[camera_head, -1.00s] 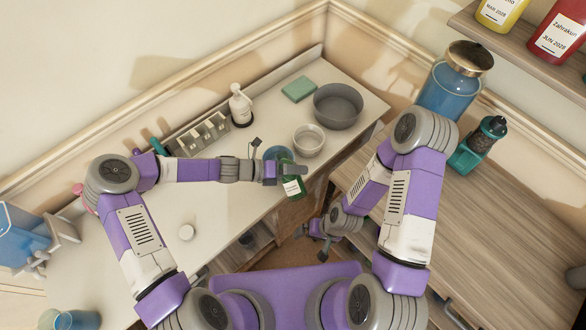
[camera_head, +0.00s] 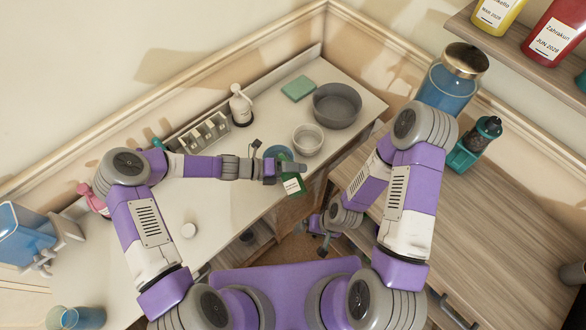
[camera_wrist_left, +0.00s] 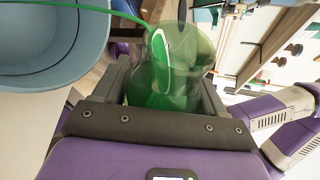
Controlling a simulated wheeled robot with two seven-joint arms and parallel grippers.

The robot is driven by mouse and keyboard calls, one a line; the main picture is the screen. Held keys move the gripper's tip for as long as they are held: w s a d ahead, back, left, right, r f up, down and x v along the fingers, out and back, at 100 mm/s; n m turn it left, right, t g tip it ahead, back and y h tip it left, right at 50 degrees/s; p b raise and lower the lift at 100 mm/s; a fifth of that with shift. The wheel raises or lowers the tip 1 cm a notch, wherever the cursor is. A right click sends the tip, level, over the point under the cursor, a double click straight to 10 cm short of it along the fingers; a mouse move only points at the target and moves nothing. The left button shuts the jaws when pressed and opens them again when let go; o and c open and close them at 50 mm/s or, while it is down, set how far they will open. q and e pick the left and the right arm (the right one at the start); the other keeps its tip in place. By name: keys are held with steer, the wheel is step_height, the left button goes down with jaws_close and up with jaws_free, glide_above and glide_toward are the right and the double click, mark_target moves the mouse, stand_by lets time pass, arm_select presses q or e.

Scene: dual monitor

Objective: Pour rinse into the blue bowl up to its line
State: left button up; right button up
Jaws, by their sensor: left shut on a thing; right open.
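My left gripper (camera_head: 284,172) is shut on a green see-through bottle with a white label (camera_head: 292,187). The bottle (camera_wrist_left: 172,75) fills the space between the fingers in the left wrist view, with green liquid inside. The blue bowl (camera_head: 278,152) stands on the white counter just beyond the gripper, partly hidden by it. The bowl (camera_wrist_left: 45,65) also shows at the upper left of the wrist view. A thin green streak runs from near the bottle across the bowl there; it looks like liquid. My right gripper (camera_head: 322,237) is open and empty, low near the counter gap.
A small pale bowl (camera_head: 308,139) and a large grey bowl (camera_head: 337,105) stand close behind the blue bowl. A white pump bottle (camera_head: 241,104), a sectioned holder (camera_head: 204,133) and a green sponge (camera_head: 299,88) line the back. A wooden counter (camera_head: 490,220) lies right.

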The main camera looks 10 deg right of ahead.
arm_select(q)
steer(key=shift+r, duration=0.2)
steer(key=shift+d+r+n+p, duration=0.1)
steer(key=shift+r+n+p, duration=0.15)
steer(key=shift+p, duration=0.3)
steer(key=shift+r+n+g+h+p, duration=0.3)
steer(key=shift+n+g+h+p, duration=0.15)
steer(key=shift+g+p, duration=0.1)
stand_by(0.4)
steer(key=shift+r+n+g+h+p, duration=0.35)
steer(key=shift+r+n+p, duration=0.3)
steer(key=shift+n, duration=0.25)
stand_by(1.1)
steer(key=shift+f, duration=0.1)
steer(key=shift+w+r, duration=0.1)
steer(key=shift+r, duration=0.15)
stand_by(1.5)
